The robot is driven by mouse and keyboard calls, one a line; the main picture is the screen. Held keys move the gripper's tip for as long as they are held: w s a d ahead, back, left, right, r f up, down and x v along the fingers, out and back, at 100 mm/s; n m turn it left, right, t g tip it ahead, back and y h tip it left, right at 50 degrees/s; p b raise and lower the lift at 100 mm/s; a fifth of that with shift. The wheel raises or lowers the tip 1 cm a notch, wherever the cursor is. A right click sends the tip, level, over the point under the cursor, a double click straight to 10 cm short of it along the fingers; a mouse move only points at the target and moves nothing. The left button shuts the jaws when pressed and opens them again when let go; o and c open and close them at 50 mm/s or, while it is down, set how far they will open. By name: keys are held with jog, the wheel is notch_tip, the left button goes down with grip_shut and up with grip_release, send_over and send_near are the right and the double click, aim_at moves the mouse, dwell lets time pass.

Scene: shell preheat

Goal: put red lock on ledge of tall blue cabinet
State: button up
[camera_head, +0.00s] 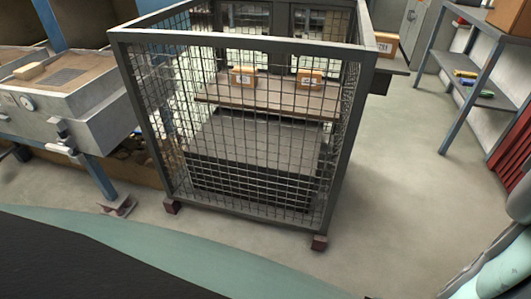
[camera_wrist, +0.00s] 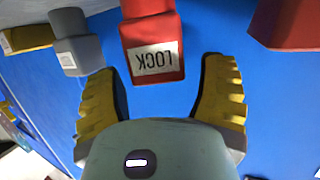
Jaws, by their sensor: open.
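The red lock (camera_wrist: 153,38) shows in the wrist view at the top centre, with a white label reading LOCK upside down. It is in front of a blue surface (camera_wrist: 262,95), and its upper end is cut off by the picture edge. My gripper (camera_wrist: 164,68) is open, its two yellow ribbed fingers on either side of the lock's lower end. A gap shows between the lock and each finger, and I see no contact. I cannot tell whether the blue surface belongs to the tall blue cabinet. The lock does not show in the head view.
A grey labelled block (camera_wrist: 76,42), a yellow object (camera_wrist: 27,38) and another red object (camera_wrist: 285,24) flank the lock. In the head view, a wire mesh cage (camera_head: 250,150) stands ahead, a grey workbench (camera_head: 70,95) left, shelving (camera_head: 470,90) right. Floor right of the cage is clear.

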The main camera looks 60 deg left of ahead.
jog(key=b+v, duration=0.1)
jog(key=v, duration=1)
jog(key=shift+a, duration=0.3)
jog(key=shift+f, duration=0.1)
